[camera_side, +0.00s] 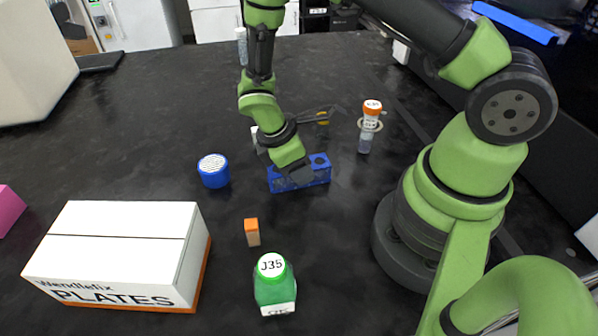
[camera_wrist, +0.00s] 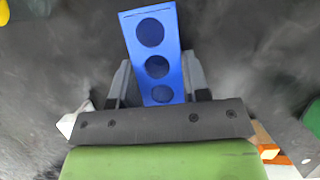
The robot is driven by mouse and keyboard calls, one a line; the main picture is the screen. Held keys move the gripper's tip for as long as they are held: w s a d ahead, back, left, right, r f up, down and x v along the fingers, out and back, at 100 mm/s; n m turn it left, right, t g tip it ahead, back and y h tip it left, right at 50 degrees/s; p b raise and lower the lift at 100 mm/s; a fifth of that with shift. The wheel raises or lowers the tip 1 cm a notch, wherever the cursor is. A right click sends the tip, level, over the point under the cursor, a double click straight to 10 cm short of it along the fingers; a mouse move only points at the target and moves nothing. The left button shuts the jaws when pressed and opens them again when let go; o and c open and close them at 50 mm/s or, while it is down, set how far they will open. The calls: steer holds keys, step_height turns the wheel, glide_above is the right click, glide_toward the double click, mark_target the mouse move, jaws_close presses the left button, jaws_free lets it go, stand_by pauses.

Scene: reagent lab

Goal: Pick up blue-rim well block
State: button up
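The blue well block (camera_side: 318,176) lies on the dark bench in the middle of the side view, partly hidden by my gripper. In the wrist view the blue block (camera_wrist: 173,45) shows a row of round wells and runs up and away between my fingers. My gripper (camera_side: 295,178) points down over the block's left part. In the wrist view my gripper (camera_wrist: 157,60) is open, with one finger on each side of the block. Whether the fingers touch its sides cannot be told.
A white PLATES box (camera_side: 115,250) is front left. The far bench is mostly clear.

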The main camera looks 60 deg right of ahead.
steer(key=shift+c, duration=0.7)
steer(key=shift+r, duration=0.1)
